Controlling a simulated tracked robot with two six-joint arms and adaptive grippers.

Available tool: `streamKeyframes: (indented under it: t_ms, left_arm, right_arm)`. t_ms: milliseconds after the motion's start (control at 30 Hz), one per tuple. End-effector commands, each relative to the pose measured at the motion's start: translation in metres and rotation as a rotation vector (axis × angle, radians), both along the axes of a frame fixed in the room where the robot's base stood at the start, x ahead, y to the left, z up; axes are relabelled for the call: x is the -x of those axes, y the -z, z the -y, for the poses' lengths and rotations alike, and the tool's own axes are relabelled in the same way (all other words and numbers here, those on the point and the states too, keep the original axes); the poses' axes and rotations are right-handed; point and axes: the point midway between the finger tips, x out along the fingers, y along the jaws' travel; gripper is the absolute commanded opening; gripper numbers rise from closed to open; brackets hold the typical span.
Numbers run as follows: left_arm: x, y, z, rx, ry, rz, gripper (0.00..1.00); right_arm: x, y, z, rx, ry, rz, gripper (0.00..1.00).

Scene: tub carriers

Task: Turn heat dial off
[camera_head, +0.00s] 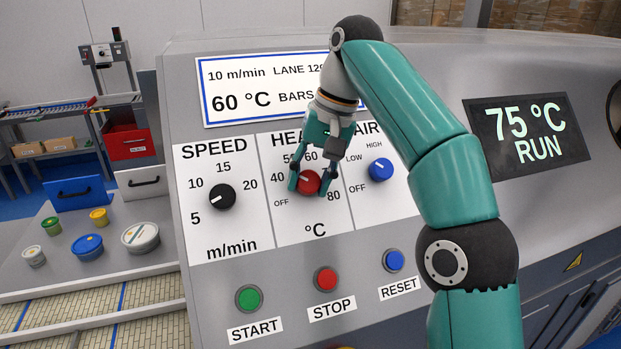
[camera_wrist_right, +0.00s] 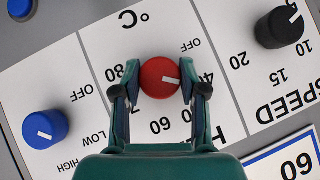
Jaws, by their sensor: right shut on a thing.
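The red heat dial (camera_head: 309,182) sits on the middle HEAT panel (camera_head: 289,231), between OFF at lower left and 80 at right. Its white mark points left, roughly at 40. In the right wrist view the red dial (camera_wrist_right: 160,77) appears upside down, its mark toward the 40. My right gripper (camera_head: 310,184) reaches down from above and is shut on the dial, one finger on each side. The right gripper also shows in the wrist view (camera_wrist_right: 160,83). My left gripper is not in view. The arm hides part of the panel lettering.
The black speed dial (camera_head: 222,197) is left of the heat dial, the blue air dial (camera_head: 381,169) right. Green START (camera_head: 249,298), red STOP (camera_head: 326,279) and blue RESET (camera_head: 394,260) buttons lie below. A display (camera_head: 527,135) reads 75 °C RUN. Several tubs stand at left.

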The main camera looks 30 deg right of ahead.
Motion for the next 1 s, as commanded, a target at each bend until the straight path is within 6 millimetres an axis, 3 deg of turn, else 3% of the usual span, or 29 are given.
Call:
streamKeyframes:
  t_ms: [333, 833, 867, 1000]
  left_arm:
    - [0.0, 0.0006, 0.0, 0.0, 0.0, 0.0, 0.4]
    - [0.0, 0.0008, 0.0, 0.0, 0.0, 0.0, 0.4]
    - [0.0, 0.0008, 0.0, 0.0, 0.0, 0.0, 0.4]
    - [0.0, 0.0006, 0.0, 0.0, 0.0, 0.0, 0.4]
  right_arm:
    - [0.0, 0.0038, -0.0022, 0.108, -0.104, -0.041, 0.07]
    - [0.001, 0.0042, -0.002, 0.123, -0.119, -0.049, 0.07]
    - [0.001, 0.0042, -0.002, 0.123, -0.119, -0.049, 0.44]
    - [0.0007, 0.0034, -0.0017, 0.122, -0.118, -0.045, 0.67]
